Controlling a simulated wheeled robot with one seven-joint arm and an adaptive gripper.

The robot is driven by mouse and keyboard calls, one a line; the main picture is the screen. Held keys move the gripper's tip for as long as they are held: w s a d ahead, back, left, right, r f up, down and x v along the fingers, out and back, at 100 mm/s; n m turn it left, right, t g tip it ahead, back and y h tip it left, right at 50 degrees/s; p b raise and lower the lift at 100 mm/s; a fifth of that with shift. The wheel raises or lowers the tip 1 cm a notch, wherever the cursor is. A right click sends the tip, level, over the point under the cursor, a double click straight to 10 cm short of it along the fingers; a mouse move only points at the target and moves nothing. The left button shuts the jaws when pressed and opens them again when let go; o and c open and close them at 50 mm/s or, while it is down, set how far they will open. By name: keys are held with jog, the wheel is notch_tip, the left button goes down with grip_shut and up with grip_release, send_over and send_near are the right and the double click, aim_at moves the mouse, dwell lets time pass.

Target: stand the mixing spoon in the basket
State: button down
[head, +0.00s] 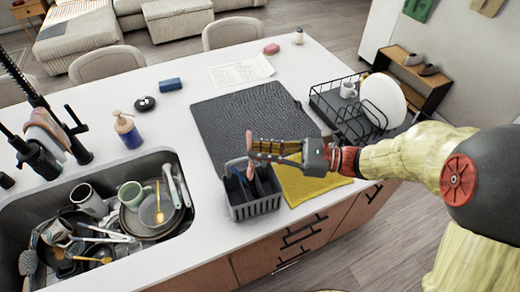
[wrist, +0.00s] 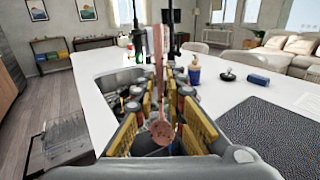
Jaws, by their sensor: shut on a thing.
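The mixing spoon (head: 250,168) is a pinkish-brown utensil held roughly upright in my gripper (head: 256,148). In the wrist view the spoon (wrist: 159,70) stands between the yellow-padded fingers, thin end up and round end low. My gripper (wrist: 160,115) is shut on it. The grey basket (head: 256,209) has dividers and stands on the counter's front edge; a blue item (head: 240,176) shows at its left side. My gripper is over the basket's rear part in the head view. The spoon's low end overlaps the basket there; I cannot tell whether it is inside. I cannot make out the basket in the wrist view.
A sink (head: 170,160) full of dishes lies left of the basket. A soap bottle (head: 127,130) stands by it. A dark mat (head: 225,115) and a yellow cloth (head: 310,186) lie behind and right. A dish rack (head: 335,105) with a plate stands farther right.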

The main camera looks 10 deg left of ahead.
aim_at(252, 171)
jog(key=shift+f+b, duration=2.3)
jog(key=shift+f, duration=2.5)
jog(key=c, duration=1.8)
grip_release()
jog(key=shift+o, duration=0.2)
jog(key=d, duration=1.2)
jog(key=shift+s, duration=0.25)
jog(key=shift+f, duration=0.1)
